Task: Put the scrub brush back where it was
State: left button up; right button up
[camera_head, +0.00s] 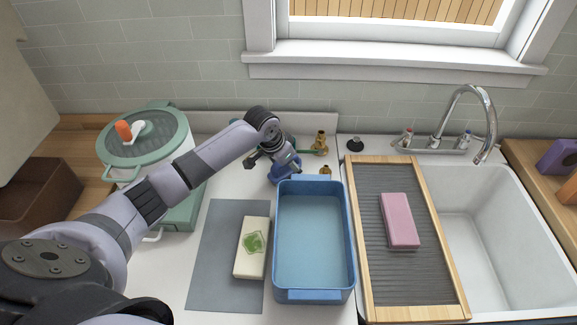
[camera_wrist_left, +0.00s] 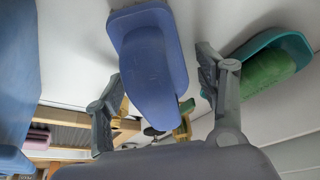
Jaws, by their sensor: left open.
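The scrub brush appears to be the blue piece with a rounded raised grip (camera_wrist_left: 148,62). In the head view the blue brush (camera_head: 287,170) sits on the white counter just behind the blue basin (camera_head: 315,296), partly hidden by my gripper. My left gripper (camera_head: 268,160) is open above and beside it. In the left wrist view the two fingers (camera_wrist_left: 160,85) are spread, one on each side of the brush, with no clear grip on it. Whether a finger touches it I cannot tell. My right gripper is not in view.
A green block in a teal dish (camera_wrist_left: 268,68) lies close to one finger. Brass fittings (camera_head: 320,143) stand right of the gripper.

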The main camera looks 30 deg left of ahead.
pick_arm(q)
jog(key=b+v, duration=0.1)
jog(key=v, duration=1.1)
jog(key=shift+r+b, duration=0.1)
jog(key=shift+b, duration=0.3)
